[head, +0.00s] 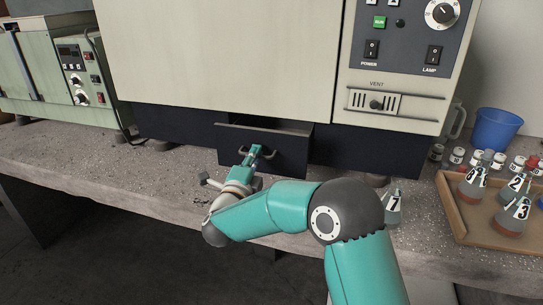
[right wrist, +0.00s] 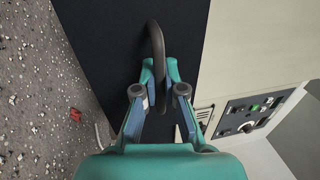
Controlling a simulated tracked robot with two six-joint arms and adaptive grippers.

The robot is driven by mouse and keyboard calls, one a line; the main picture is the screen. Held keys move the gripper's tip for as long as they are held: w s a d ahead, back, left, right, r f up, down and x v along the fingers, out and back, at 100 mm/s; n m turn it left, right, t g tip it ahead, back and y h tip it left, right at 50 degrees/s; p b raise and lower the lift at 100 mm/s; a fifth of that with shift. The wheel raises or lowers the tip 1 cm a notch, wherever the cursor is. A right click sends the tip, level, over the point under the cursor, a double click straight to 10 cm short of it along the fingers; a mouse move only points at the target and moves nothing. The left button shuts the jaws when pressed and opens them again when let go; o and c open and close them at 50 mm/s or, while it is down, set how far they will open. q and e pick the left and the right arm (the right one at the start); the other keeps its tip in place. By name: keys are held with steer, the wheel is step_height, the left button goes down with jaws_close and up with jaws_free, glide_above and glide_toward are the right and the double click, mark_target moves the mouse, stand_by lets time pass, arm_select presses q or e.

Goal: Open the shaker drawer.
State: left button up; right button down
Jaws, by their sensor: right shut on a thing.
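The shaker drawer (head: 290,150) is a dark panel in the dark base under the big cream cabinet. Its front stands out from the base, and a narrow strip of its inside shows above its top edge, so it is partly open. My right gripper (head: 255,155) is at the drawer front, shut on the drawer's dark curved handle (right wrist: 157,42). In the right wrist view the gripper (right wrist: 160,75) has its teal fingertips around the handle bar, close to the dark drawer front (right wrist: 105,45). My left gripper is not in view.
A brown tray (head: 463,232) with numbered flasks stands at the right, with small jars behind it and a blue bucket (head: 497,130). A flask marked 7 (head: 393,208) stands near my right arm. A pale green instrument (head: 60,70) is at the left. The bench's front edge lies below the drawer.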

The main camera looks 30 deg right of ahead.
steer(key=r+b+v, duration=0.1)
steer(key=b+v, duration=0.3)
steer(key=v, duration=0.5)
steer(key=shift+a, duration=0.35)
steer(key=c, duration=1.2)
jaws_free()
steer(key=shift+s+a+r, duration=0.1)
steer(key=shift+r, duration=0.05)
steer(key=shift+c, duration=0.2)
steer(key=shift+r, duration=0.1)
steer(key=v, duration=1.2)
